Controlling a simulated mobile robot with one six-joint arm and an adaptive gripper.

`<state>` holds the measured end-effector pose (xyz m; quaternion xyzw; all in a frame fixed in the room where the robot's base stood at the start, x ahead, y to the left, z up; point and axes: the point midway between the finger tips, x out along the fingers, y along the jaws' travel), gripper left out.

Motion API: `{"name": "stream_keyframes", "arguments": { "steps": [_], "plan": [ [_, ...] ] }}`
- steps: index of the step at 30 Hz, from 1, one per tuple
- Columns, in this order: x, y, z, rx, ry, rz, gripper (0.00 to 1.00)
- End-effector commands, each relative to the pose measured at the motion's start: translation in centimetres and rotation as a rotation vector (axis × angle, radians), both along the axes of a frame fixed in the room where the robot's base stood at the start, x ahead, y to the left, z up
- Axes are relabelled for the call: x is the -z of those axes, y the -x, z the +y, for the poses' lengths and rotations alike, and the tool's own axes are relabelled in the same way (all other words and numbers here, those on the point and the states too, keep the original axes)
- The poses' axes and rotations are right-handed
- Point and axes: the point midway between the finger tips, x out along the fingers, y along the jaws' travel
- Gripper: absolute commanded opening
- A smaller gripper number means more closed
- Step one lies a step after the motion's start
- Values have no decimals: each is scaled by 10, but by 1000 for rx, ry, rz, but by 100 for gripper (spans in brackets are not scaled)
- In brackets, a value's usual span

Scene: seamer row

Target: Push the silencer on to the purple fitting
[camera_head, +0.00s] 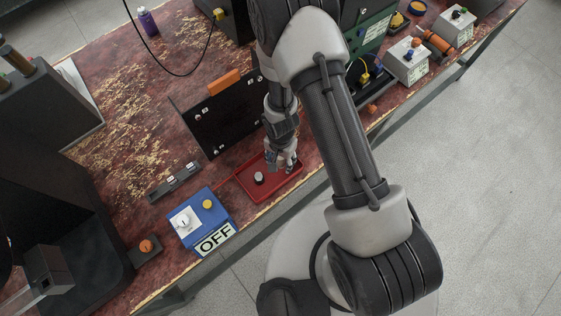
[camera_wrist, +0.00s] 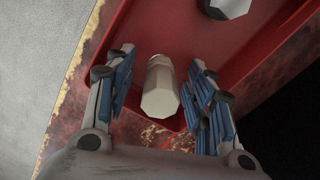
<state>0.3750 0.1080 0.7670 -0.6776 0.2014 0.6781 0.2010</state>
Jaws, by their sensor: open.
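A pale, faceted, bottle-shaped piece (camera_wrist: 160,88), which looks like the silencer, lies in the red tray in the wrist view. My gripper (camera_wrist: 165,95) is open, with one blue-padded finger on each side of this piece and visible gaps between. In the head view my gripper (camera_head: 283,165) is low over the right part of the red tray (camera_head: 240,190), and the pale piece cannot be made out there. A black panel (camera_head: 218,121) with small fittings stands behind the tray. I cannot make out which fitting is purple.
A grey-topped dark piece (camera_head: 259,178) stands in the tray, left of my gripper. A blue box (camera_head: 201,222) with an OFF label is left of the tray. A purple bottle (camera_head: 147,22) stands at the back.

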Motion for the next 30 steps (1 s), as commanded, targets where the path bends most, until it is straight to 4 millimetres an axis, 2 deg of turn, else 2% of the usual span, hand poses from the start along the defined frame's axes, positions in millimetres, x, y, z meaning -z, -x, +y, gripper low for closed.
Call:
{"name": "stream_keyframes", "arguments": {
  "steps": [8, 27, 30],
  "plan": [
    [-2, 0, 0, 0, -1, -1, 49],
    [-1, 0, 0, 0, 0, 0, 7],
    [-1, 0, 0, 0, 0, 0, 3]
  ]
}}
